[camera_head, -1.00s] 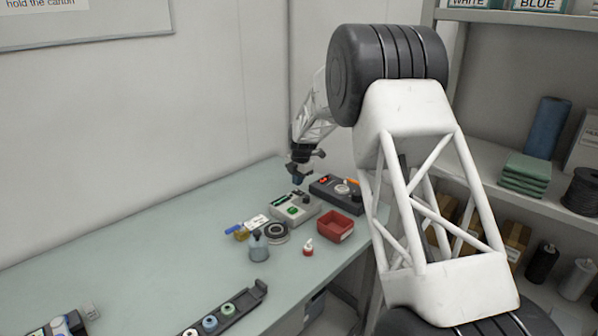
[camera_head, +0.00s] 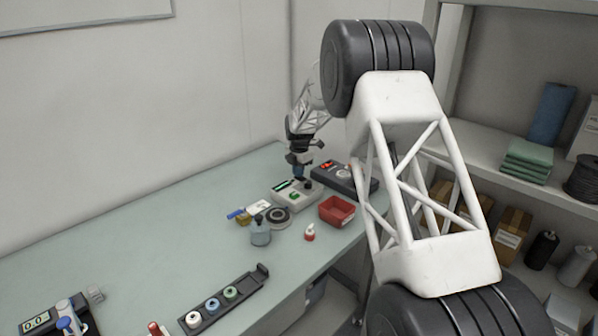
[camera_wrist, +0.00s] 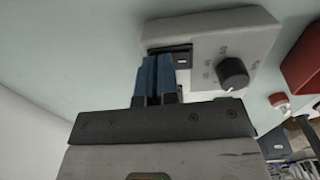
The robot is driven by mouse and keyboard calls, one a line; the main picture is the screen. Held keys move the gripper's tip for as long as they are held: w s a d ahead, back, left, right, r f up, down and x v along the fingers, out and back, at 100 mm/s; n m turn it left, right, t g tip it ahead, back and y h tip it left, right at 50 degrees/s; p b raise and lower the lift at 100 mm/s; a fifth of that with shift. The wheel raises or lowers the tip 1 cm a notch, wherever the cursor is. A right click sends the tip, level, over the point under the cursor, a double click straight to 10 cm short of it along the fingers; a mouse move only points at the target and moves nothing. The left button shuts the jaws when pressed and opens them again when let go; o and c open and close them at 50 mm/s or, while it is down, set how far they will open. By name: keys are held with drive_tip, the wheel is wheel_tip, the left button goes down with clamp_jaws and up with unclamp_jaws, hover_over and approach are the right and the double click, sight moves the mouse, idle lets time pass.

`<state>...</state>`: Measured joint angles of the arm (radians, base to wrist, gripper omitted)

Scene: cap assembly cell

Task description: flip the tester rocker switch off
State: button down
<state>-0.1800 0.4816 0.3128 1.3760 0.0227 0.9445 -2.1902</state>
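A light grey box (camera_head: 285,201) with a green display, a green lit part and a dark knob stands on the bench in the head view; I take it as the tester. In the wrist view the same box (camera_wrist: 222,40) shows a black knob (camera_wrist: 233,73) with printed marks and a dark recessed rectangle (camera_wrist: 181,50). My gripper (camera_head: 299,178) is over the box, pointing down. In the wrist view its blue fingers (camera_wrist: 158,62) are together with nothing between them, tips beside the dark rectangle. I cannot make out the rocker switch or tell whether the fingers touch the box.
A dark box (camera_head: 338,177) with a red display stands behind right. A rack of spools (camera_head: 235,292) lies in front.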

drive_tip(key=shift+f, duration=0.55)
drive_tip(key=shift+s+f, duration=0.1)
drive_tip(key=shift+f, duration=0.25)
drive_tip(key=shift+d, duration=0.1)
drive_tip(key=shift+s+d+g, duration=0.3)
drive_tip(key=shift+s+d, duration=0.25)
drive_tip(key=shift+s, duration=0.05)
drive_tip(key=shift+r, duration=0.1)
wheel_tip(320, 180, up, 16)
drive_tip(key=shift+w+a+f, duration=0.2)
drive_tip(key=shift+w+f, duration=0.05)
drive_tip(key=shift+w, duration=0.05)
idle(0.3)
